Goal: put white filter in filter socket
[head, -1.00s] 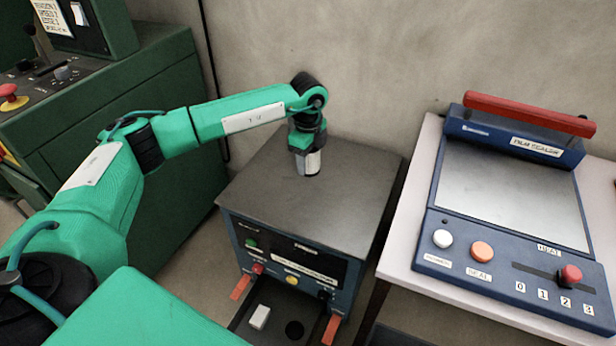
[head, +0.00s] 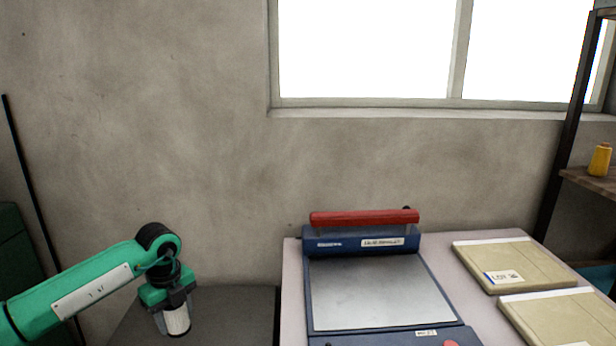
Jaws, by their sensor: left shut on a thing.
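My left gripper (head: 172,306) points down at the lower left of the head view. It is shut on the white filter (head: 178,320), a small white cylinder held upright beneath the jaws. The filter is over the dark top of the cabinet (head: 235,308); I cannot tell whether it touches that top. The cabinet's front is below the picture edge, and no filter socket can be made out. My right gripper is out of view.
A blue film sealer (head: 375,290) with a red handle bar (head: 364,217) stands on a pale table (head: 292,262) to the right. Two tan packets (head: 515,262) lie beside it. A rack with a wooden shelf (head: 590,180) and a yellow bottle (head: 600,159) is at far right. A window is above.

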